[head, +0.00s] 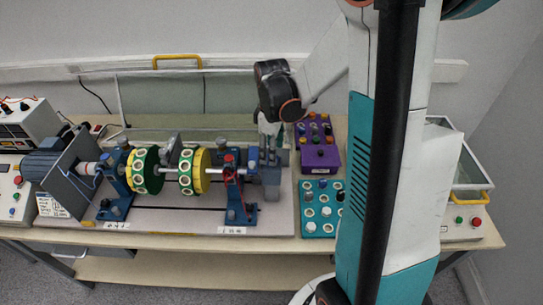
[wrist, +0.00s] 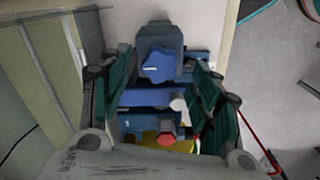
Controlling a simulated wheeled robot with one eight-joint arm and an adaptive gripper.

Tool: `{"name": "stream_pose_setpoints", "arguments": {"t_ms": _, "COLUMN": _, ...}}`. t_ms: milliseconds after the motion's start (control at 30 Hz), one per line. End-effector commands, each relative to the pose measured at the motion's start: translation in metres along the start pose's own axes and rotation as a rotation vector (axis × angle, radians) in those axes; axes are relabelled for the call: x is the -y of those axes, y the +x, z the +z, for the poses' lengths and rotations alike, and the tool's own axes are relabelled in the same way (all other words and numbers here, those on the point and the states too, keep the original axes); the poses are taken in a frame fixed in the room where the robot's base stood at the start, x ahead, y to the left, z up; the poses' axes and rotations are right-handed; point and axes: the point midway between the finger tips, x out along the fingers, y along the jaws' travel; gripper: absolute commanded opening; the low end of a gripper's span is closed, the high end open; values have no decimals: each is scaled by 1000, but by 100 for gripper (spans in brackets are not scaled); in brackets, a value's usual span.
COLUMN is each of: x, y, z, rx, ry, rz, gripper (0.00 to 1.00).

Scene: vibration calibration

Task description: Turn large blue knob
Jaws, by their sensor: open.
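The large blue knob (wrist: 158,64), a star-shaped dial on a grey-blue block (wrist: 160,35), shows in the wrist view between and beyond my fingers. My gripper (wrist: 164,72) is open, one teal finger to each side of the knob's line, with nothing held. I cannot tell whether either finger touches the knob. In the head view my gripper (head: 268,150) points down at the right end of the vibration rig, by the blue-grey block (head: 271,184). The knob itself cannot be made out there.
The rig's green and yellow discs (head: 190,171) and a blue bearing stand (head: 236,190) lie left of my gripper. A purple control box (head: 319,160) and a teal button panel (head: 318,222) are close on the right. A red bolt head (wrist: 166,140) shows below the knob.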

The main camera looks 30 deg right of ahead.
Motion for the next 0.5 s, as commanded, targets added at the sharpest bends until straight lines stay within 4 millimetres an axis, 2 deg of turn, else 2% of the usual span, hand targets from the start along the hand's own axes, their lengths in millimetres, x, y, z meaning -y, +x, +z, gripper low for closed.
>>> {"name": "stream_pose_setpoints", "arguments": {"t_ms": 100, "x": 0, "y": 16, "z": 0, "rx": 0, "ry": 0, "rz": 0, "gripper": 57}}
{"name": "stream_pose_setpoints", "arguments": {"t_ms": 200, "x": 0, "y": 22, "z": 0, "rx": 0, "ry": 0, "rz": 0, "gripper": 57}}
{"name": "stream_pose_setpoints", "arguments": {"t_ms": 500, "x": 0, "y": 26, "z": 0, "rx": 0, "ry": 0, "rz": 0, "gripper": 57}}
